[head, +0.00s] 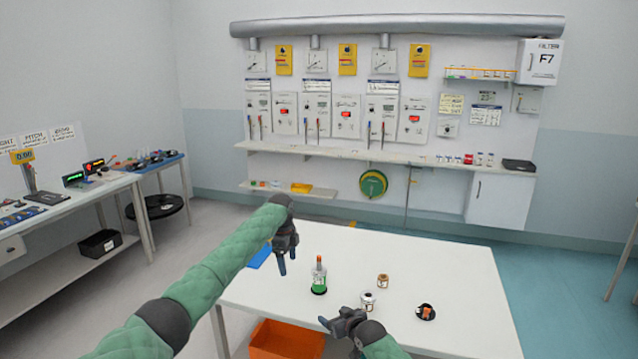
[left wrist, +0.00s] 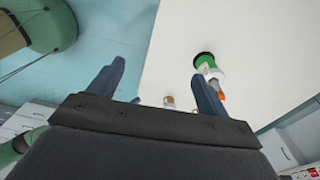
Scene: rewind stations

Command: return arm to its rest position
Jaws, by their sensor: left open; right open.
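My left arm, in a green quilted sleeve, reaches in from the left in the head view. My left gripper (head: 287,262) hangs fingers down over the left part of the white table, open and empty. In the left wrist view its two dark blue fingers (left wrist: 158,85) are spread apart with nothing between them.
A green bottle with an orange tip (head: 319,275) stands right of my left gripper. A small brown jar (head: 383,281) and a dark round item (head: 426,312) are further right. A blue sheet (head: 260,257) lies at the left edge. An orange bin (head: 287,340) is below the front edge.

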